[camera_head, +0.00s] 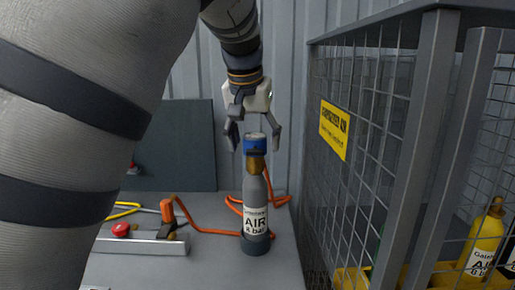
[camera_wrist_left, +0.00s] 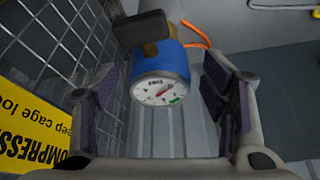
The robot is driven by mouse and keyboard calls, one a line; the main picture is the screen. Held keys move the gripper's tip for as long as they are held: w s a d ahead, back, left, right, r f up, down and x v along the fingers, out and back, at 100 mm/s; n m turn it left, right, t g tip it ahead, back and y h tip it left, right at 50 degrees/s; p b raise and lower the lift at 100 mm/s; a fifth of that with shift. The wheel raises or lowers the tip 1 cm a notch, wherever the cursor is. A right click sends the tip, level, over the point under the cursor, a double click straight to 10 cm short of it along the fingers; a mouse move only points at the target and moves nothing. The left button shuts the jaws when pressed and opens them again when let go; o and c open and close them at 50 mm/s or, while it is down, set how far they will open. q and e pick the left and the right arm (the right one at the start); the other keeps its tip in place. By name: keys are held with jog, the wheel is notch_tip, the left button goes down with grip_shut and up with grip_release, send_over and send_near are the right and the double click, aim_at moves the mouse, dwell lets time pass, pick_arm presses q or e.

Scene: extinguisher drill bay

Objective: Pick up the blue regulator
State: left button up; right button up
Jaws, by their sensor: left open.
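The blue regulator (camera_head: 255,143) sits on top of a grey air cylinder (camera_head: 255,205) that stands upright on a grey bench. In the left wrist view the regulator (camera_wrist_left: 161,66) shows its round white gauge, with a brass neck and a dark block beside it. My left gripper (camera_head: 254,135) is open above the cylinder, pointing down, with its fingertips to either side of the regulator's top. In the left wrist view its two fingers (camera_wrist_left: 163,105) stand apart with the regulator between them, and clear gaps show on both sides. My right gripper is not in view.
A wire cage (camera_head: 375,150) with a yellow sign (camera_head: 334,129) stands close on the right, with yellow cylinders (camera_head: 483,240) inside. An orange hose (camera_head: 205,229) runs behind the cylinder. A metal bar with a red button (camera_head: 121,229) lies on the bench (camera_head: 205,270) to the left.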

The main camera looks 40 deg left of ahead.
pick_arm(q)
jog(key=shift+x, duration=1)
jog(key=c, duration=1.3)
jog(key=shift+o, duration=0.2)
jog(key=shift+r, duration=0.1)
notch_tip(320, 180, up, 10)
